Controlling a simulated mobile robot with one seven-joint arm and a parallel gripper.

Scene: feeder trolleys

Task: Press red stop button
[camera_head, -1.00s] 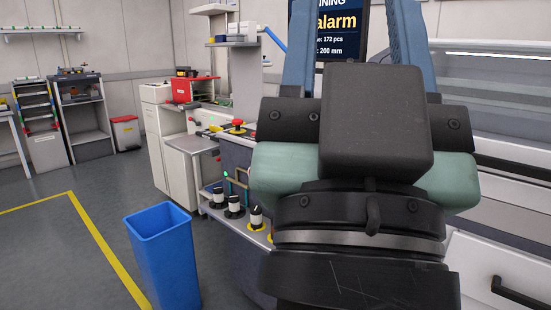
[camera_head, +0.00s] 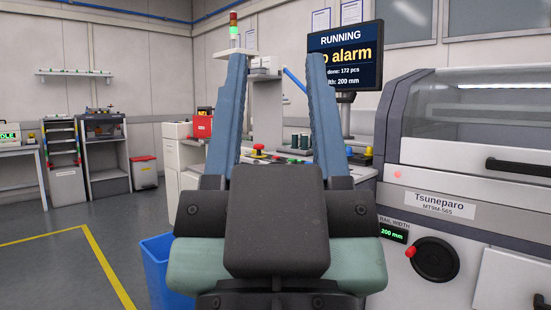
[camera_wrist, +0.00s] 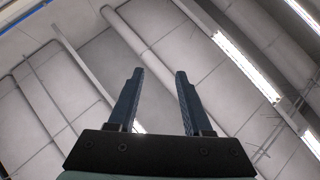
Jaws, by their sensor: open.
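In the wrist view my gripper (camera_wrist: 159,73) also shows open against the ceiling, with nothing between the fingers. My gripper is apart from the button. The black gripper body hides what lies below the button.
A monitor (camera_head: 346,55) reading "RUNNING" stands behind the right finger. A large grey machine (camera_head: 433,185) with a red-knobbed handwheel (camera_head: 436,260) fills the right. A blue bin (camera_head: 156,268) stands at lower left. A signal tower (camera_head: 234,32) shows green. Floor at left is clear.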

